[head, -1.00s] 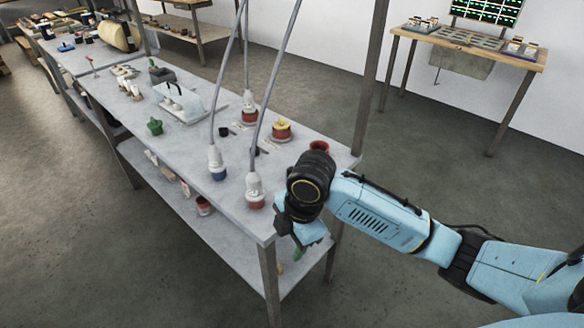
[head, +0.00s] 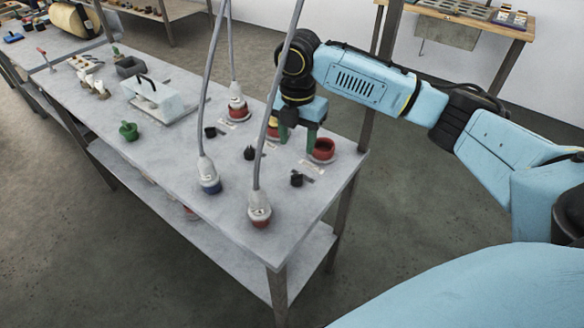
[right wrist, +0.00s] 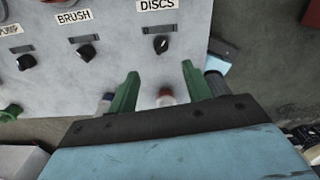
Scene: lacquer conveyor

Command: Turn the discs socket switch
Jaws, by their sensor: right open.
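The discs socket switch is a black knob (right wrist: 161,44) under the DISCS label in the right wrist view. In the head view it is the black knob (head: 296,179) nearest the table's right corner. My right gripper (head: 297,140) is open and empty, its green fingers pointing down over the table's right end. In the right wrist view the fingers (right wrist: 160,80) stand apart, with the knob ahead of them and between their lines, not visibly touched. My left gripper is not in view.
The brush knob (right wrist: 86,52) and pump knob (right wrist: 26,61) sit to the left. A red socket (head: 322,150) is close by the gripper. A red-ended plug (head: 259,208) and a blue-ended plug (head: 209,178) stand on the table with hanging cables. A table post rises at right.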

